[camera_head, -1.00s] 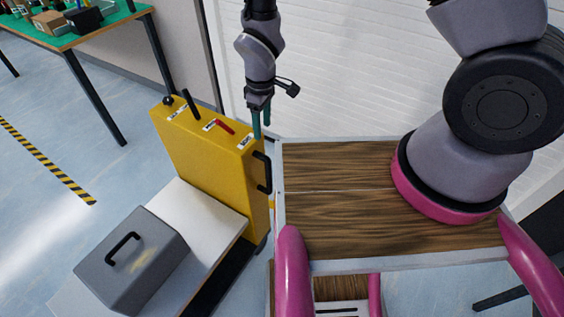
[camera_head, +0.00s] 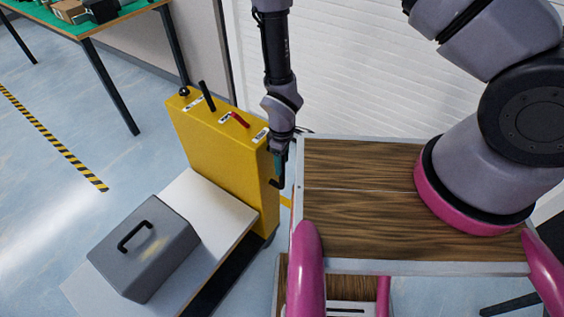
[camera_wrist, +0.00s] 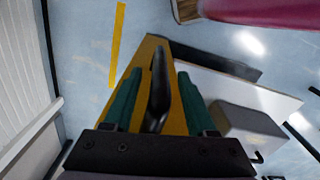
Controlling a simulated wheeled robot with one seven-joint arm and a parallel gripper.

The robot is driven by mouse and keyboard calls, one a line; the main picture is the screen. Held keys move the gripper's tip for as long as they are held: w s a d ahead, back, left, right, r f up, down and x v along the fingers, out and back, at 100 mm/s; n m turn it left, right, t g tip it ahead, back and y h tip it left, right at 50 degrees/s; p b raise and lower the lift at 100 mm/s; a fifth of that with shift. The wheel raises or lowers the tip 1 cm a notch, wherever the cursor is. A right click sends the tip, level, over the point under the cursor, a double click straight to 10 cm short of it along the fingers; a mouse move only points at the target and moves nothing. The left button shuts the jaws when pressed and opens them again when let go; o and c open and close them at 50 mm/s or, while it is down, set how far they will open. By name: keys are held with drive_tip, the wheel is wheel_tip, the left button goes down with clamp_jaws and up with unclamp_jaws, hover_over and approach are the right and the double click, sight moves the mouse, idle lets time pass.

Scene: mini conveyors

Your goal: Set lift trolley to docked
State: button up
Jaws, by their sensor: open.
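The lift trolley is a yellow upright box (camera_head: 222,155) with a white platform (camera_head: 212,200) at its front. Its black side handle (camera_head: 275,184) is on the right side, partly hidden by my gripper (camera_head: 278,163). In the wrist view, my gripper (camera_wrist: 159,76) is open, with one teal finger on each side of the black handle (camera_wrist: 159,90). I cannot tell whether either finger touches it. A black-knobbed lever (camera_head: 184,92), a black lever (camera_head: 206,96) and a red lever (camera_head: 239,119) are on the trolley's top.
A grey case (camera_head: 145,247) with a black handle sits on the platform. My wood-topped base is close on the right. A green-topped table (camera_head: 125,13) stands at the back left. Yellow-black tape (camera_head: 55,140) marks the floor at left, where there is free room.

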drive_tip(key=shift+f, duration=0.2)
drive_tip(key=shift+c, duration=0.4)
clamp_jaws()
idle(1.0)
